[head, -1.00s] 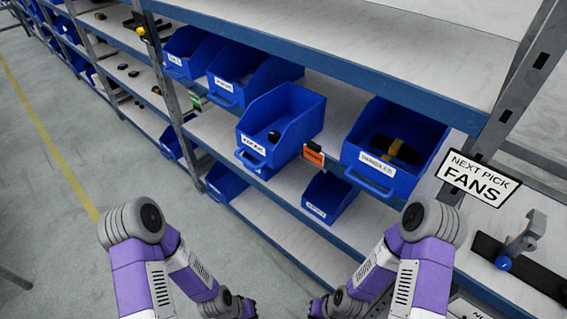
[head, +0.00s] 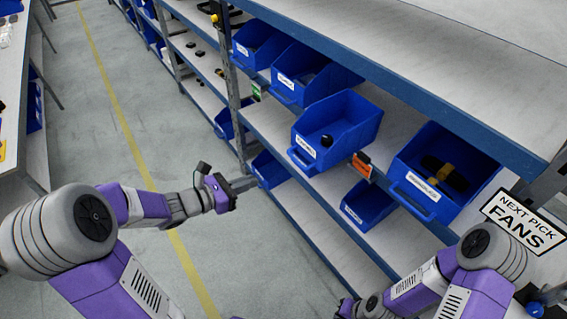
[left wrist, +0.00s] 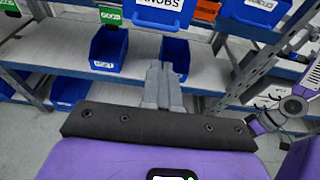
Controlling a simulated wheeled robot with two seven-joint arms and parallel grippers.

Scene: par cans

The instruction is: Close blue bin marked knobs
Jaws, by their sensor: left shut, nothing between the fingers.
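The blue bin marked knobs (head: 352,118) sits on the middle shelf, its front jutting out past the shelf edge. A dark round knob (head: 326,141) lies in it near the front. In the left wrist view its white KNOBS label (left wrist: 160,4) shows at the top edge, above the fingers. My left gripper (head: 250,183) is shut and empty, in front of the shelving, lower than the bin and to its left, apart from it. It also shows in the left wrist view (left wrist: 160,72). My right gripper (head: 346,307) is partly cut off at the bottom; its fingers are unclear.
A larger blue bin (head: 480,168) with dark and yellow parts stands to the right, past an orange tag (head: 362,165). Other blue bins (head: 300,80) stand to the left. Lower bins (head: 368,205) sit below. The aisle floor (head: 120,120) at left is clear.

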